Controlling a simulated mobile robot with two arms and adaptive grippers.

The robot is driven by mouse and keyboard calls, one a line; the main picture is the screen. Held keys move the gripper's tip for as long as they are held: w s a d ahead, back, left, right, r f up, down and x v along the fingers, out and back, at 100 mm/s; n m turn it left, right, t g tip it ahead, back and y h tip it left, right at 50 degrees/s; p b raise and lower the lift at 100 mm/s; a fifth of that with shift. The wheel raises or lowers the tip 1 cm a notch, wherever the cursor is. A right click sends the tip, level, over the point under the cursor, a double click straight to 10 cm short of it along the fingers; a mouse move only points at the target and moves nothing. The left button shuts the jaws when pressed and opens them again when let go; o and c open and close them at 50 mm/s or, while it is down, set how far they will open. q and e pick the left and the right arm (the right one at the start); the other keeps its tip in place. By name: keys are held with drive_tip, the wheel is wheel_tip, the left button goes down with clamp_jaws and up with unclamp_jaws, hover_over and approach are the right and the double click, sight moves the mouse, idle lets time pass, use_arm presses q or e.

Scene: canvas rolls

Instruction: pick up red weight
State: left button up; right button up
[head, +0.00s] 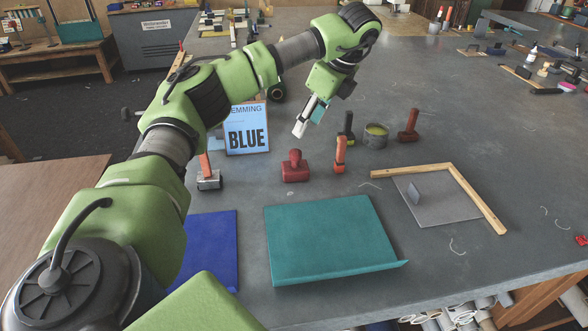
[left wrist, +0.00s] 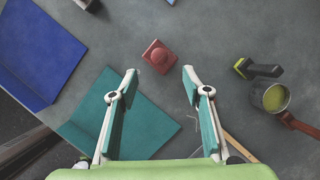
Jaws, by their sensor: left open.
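The red weight (head: 295,167) is a squat block with a round knob on top. It stands upright on the grey table behind the teal sheet. In the left wrist view the red weight (left wrist: 158,56) shows just beyond the gap between the fingertips. My left gripper (head: 301,129) hangs above and behind it in the head view, pointing down, with clear space between them. In the left wrist view my left gripper (left wrist: 160,70) is open, with nothing between its fingers. My right gripper is not in view.
An orange-handled tool (head: 340,155) stands close right of the weight, with a pot (head: 376,136) behind. A hammer-like tool (head: 208,178) and a blue sign (head: 247,128) are left. The teal sheet (head: 330,235) and blue sheet (head: 212,245) lie in front.

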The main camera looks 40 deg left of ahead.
sight(296, 151)
use_arm(q)
drive_tip(key=x, duration=0.4)
drive_tip(key=p+x, duration=0.1)
drive_tip(key=x, duration=0.1)
drive_tip(key=shift+s+a+f, duration=0.15)
drive_tip(key=shift+s+f, duration=0.15)
drive_tip(key=shift+w+a+f, duration=0.1)
drive_tip(key=shift+w+f, duration=0.05)
drive_tip(key=shift+f, duration=0.45)
drive_tip(key=p+x, duration=0.2)
drive_tip(key=x, duration=0.1)
drive_tip(key=shift+f, duration=0.25)
drive_tip(key=shift+a+f, duration=0.1)
drive_tip(key=shift+f, duration=0.45)
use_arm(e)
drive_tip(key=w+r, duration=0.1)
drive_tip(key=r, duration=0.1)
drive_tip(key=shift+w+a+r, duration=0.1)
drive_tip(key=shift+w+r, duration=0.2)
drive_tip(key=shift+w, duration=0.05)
